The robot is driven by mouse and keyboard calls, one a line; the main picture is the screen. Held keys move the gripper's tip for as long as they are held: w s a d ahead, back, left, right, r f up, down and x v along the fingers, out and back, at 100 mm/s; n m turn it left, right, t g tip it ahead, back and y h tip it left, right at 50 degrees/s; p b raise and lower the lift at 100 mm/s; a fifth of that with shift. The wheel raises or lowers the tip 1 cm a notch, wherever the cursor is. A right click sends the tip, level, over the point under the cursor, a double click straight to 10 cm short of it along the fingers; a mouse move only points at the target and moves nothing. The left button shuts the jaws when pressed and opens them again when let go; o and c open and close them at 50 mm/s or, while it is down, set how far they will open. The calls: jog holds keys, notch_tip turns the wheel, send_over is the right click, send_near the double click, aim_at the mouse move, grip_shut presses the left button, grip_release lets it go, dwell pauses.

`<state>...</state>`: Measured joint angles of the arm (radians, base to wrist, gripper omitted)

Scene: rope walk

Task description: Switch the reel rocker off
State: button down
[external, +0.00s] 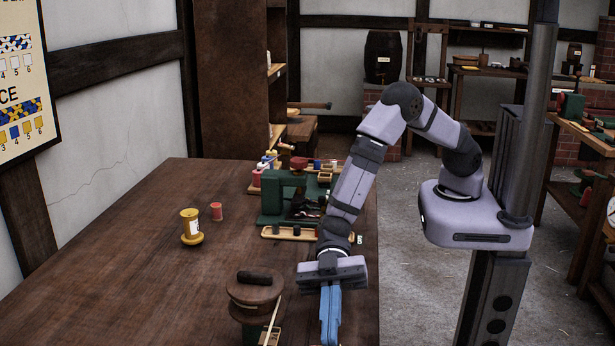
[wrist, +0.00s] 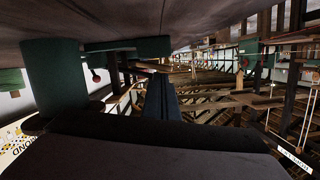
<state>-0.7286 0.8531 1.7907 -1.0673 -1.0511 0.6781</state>
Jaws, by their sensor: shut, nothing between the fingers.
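My gripper (external: 330,317) is at the front right of the bench in the external view, pointing down, with its blue fingers together and empty. The fingers show dark blue in the wrist view (wrist: 162,98). A round wooden reel (external: 254,291) with a dark piece on top stands just left of my gripper, apart from it. I cannot make out a rocker switch or its position in either view. A green machine (external: 275,197) stands behind my gripper on the bench. The wrist view is tilted, with a green post (wrist: 55,80) at its left.
The wooden bench (external: 130,260) is mostly clear at left. A yellow spool (external: 191,228) and a small red spool (external: 217,212) stand mid-bench. A wooden tray (external: 285,233) with small pieces lies before the green machine. Shelves (external: 590,150) stand far right.

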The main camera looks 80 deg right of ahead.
jog(key=shift+s+f+n+b, duration=0.25)
jog(key=shift+f+n+b, duration=0.25)
jog(key=shift+b, duration=0.35)
jog(key=shift+s+d+f+n+t+b, duration=0.1)
jog(key=shift+s+f+n+t+b, duration=0.1)
jog(key=shift+n+t+b, duration=0.3)
jog(key=shift+r, duration=0.25)
jog(key=shift+r+p, duration=0.6)
jog(key=shift+p, duration=0.2)
jog(key=s+d+r, duration=0.1)
jog(key=d+r, duration=0.4)
jog(key=d, duration=0.4)
jog(key=shift+s+d+r+p, duration=0.15)
jog(key=shift+d+r+p, duration=0.1)
jog(key=shift+d+p, duration=0.1)
